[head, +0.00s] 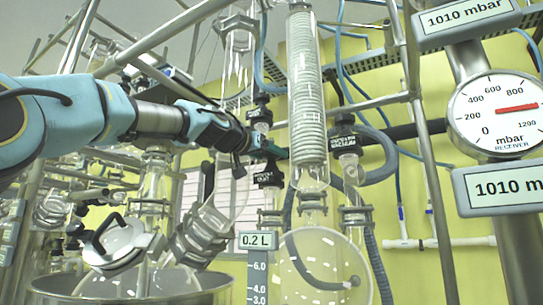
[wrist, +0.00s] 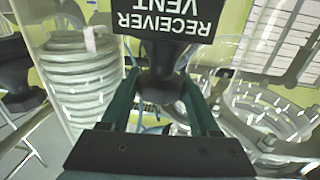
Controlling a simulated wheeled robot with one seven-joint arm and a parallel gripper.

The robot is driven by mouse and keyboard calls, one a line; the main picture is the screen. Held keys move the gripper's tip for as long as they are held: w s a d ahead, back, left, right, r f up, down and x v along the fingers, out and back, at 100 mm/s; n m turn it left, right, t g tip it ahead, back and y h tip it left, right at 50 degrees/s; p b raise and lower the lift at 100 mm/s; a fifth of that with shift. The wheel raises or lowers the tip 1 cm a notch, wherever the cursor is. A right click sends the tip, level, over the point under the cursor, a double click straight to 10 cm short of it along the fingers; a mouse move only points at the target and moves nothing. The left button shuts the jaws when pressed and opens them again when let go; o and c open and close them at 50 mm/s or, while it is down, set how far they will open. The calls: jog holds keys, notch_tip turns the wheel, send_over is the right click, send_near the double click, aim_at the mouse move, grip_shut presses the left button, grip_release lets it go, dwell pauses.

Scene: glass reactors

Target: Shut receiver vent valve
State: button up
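The receiver vent valve shows in the wrist view as a black handle (wrist: 160,87) under a black label (wrist: 170,22) reading RECEIVER VENT, upside down. My gripper (wrist: 160,103) has its two green fingers on either side of this handle. The fingers stand apart with the handle between them; I cannot tell whether they press on it. In the head view my gripper (head: 280,153) reaches in from the left, with its tip beside the coiled glass condenser. I cannot make out the vent valve clearly there.
The coiled condenser (head: 307,90) stands close to the gripper tip; its coil (wrist: 82,85) is left in the wrist view. A round glass flask (head: 322,268) hangs below. The receiver gauge (head: 498,113) and a 1010 mbar display (head: 500,187) are at right. Metal rails and hoses crowd the space.

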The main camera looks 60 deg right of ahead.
jog(key=c, duration=0.7)
jog(key=shift+f+m+g, duration=0.2)
jog(key=shift+m+g, duration=0.1)
jog(key=shift+g, duration=0.2)
jog(key=shift+w+m+g+b, duration=0.2)
jog(key=shift+m+g+b, duration=0.25)
jog(key=shift+g, duration=0.15)
jog(key=m+g+p, duration=0.1)
jog(key=m+g+y+p, duration=0.1)
jog(key=g, duration=0.1)
jog(key=shift+s+r, duration=0.1)
jog(key=shift+r, duration=0.25)
jog(key=m+g+y+p, duration=0.2)
jog(key=g+p, duration=0.1)
jog(key=shift+s, duration=0.1)
jog(key=m+g+y+p, duration=0.1)
jog(key=p, duration=0.1)
jog(key=shift+g+p, duration=0.3)
jog(key=m+g+y+p, duration=0.1)
jog(key=p, duration=0.2)
jog(key=shift+m, duration=0.25)
jog(key=shift+f+m+g+y+p, duration=0.1)
jog(key=shift+m+g+y+p, duration=0.2)
jog(key=shift+g+y+p, duration=0.25)
